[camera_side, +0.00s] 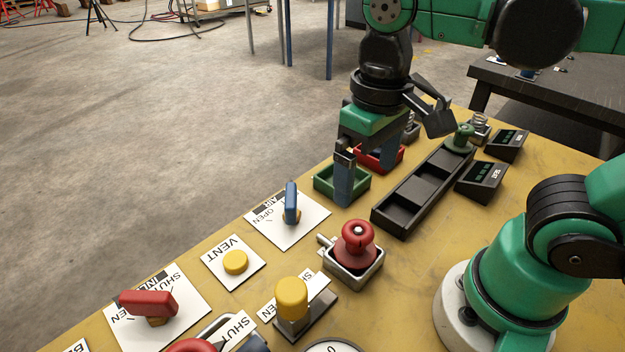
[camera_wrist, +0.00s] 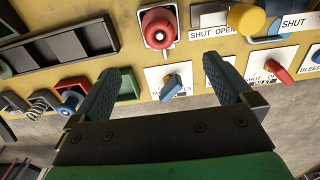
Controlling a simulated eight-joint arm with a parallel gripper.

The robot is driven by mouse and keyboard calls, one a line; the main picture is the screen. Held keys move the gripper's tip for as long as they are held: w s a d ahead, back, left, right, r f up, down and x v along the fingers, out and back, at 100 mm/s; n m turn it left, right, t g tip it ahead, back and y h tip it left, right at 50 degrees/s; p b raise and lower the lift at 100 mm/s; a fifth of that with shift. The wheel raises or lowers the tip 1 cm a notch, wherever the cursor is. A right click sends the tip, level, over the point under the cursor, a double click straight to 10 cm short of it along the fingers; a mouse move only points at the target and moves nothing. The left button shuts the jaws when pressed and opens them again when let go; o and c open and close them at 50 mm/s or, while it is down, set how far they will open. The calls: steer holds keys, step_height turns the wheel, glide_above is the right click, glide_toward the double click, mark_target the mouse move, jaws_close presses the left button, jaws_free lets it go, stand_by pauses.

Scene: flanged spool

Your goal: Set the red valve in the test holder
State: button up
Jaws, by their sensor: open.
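The red valve (camera_side: 357,241), a flanged spool with a round knob on top, stands upright in a square grey metal holder (camera_side: 370,274) with a small lever at its left. In the wrist view the red valve (camera_wrist: 159,31) is at the top middle, in the same holder (camera_wrist: 145,14). My gripper (camera_side: 366,180) is open and points down behind the valve, over the small bins. It is clear of the valve. In the wrist view my gripper (camera_wrist: 165,70) has its two fingers apart with nothing between them. The valve's lower end is hidden in the holder.
A black compartment tray (camera_side: 418,192) lies right of my gripper, with a green spool (camera_side: 462,138) at its far end. A green bin (camera_side: 327,180) and a red bin (camera_side: 390,160) sit under my gripper. A blue handle (camera_side: 291,203) and yellow knob (camera_side: 292,297) stand up nearby.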

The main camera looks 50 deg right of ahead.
steer(key=w+d+f+t, duration=0.2)
steer(key=w+d+t, duration=0.3)
steer(key=w+t, duration=0.1)
steer(key=shift+w+f+t, duration=0.3)
steer(key=shift+t, duration=0.2)
